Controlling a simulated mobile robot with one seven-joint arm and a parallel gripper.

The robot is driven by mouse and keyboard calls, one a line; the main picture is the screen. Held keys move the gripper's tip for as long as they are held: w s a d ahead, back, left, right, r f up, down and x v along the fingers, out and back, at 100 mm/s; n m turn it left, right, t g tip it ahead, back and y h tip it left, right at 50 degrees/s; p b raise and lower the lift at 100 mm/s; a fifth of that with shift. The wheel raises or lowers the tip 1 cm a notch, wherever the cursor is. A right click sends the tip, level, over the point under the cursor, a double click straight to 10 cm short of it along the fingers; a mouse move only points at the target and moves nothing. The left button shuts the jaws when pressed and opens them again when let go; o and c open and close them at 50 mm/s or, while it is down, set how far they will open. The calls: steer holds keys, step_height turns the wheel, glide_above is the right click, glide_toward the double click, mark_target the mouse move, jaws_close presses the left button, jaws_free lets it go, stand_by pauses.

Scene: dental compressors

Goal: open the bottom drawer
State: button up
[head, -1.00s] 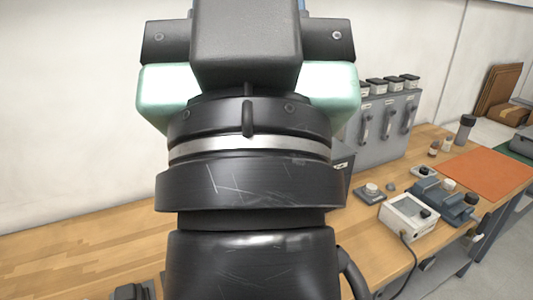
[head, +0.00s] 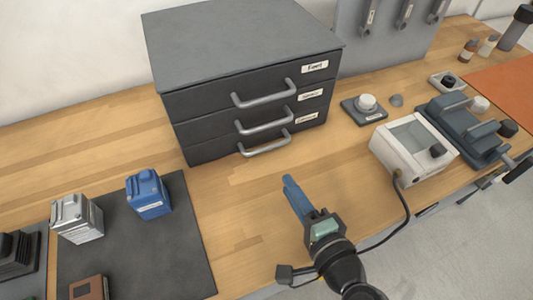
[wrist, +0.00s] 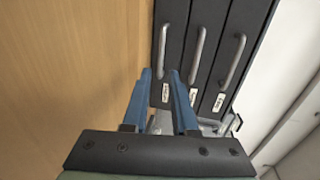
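The dark grey cabinet (head: 240,45) has three stacked drawers with silver bar handles, all shut. The bottom drawer (head: 215,149) is just above the table, and its handle (head: 265,145) faces front. In the wrist view the cabinet lies sideways, with the bottom drawer handle (wrist: 162,50) leftmost. My gripper (head: 288,181) has blue fingers and is in front of the bottom handle, low over the table and apart from it. In the wrist view my gripper (wrist: 163,75) is open, with a gap between its fingers roughly in line with that handle. Nothing is held.
A white box with a screen (head: 412,145) and a cable stands right of my gripper. A small knob unit (head: 364,109) is near the cabinet's right side. A blue block (head: 148,195) and a silver block (head: 77,218) stand on a dark mat at left.

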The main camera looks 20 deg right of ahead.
mark_target(267, 162)
steer(key=x, duration=1.2)
steer(key=shift+w+a+r, duration=0.1)
steer(key=shift+w, duration=0.05)
steer(key=shift+c, duration=0.3)
jaws_close()
stand_by(0.7)
